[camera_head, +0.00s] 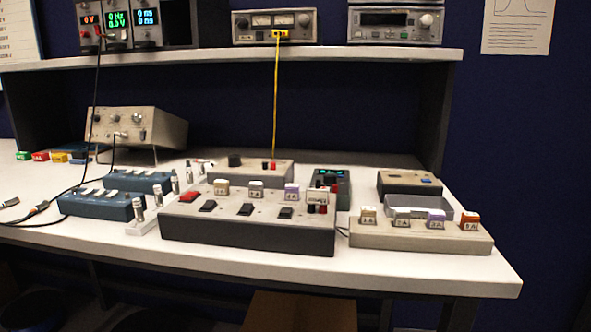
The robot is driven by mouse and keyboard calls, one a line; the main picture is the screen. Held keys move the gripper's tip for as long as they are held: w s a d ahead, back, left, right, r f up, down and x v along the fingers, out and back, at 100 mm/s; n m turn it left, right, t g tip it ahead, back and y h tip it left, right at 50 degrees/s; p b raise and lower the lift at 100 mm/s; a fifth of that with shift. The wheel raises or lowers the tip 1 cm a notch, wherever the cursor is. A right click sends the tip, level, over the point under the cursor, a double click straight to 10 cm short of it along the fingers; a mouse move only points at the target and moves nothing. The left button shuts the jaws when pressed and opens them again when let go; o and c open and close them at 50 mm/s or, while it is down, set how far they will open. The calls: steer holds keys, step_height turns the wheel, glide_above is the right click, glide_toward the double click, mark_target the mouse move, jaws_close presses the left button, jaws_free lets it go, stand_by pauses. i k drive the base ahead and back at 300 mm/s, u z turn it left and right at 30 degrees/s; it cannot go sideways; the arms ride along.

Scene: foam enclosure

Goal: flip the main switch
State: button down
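A grey switch box (246,234) stands near the front edge of the white bench. Which of these is the main switch is not readable, though the red one stands apart in colour. The switch positions are too small to tell. My gripper is not in view.
A beige box with coloured labelled blocks (420,237) stands to the right. Blue boxes (100,205) and upright metal cylinders (140,212) stand to the left. The bench's front right corner (490,275) is clear.

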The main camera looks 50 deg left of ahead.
mark_target(190, 196)
steer(key=z, duration=0.7)
steer(key=k, duration=1.05)
steer(key=u, duration=1.65)
steer(key=i, duration=0.5)
steer(key=z, duration=0.05)
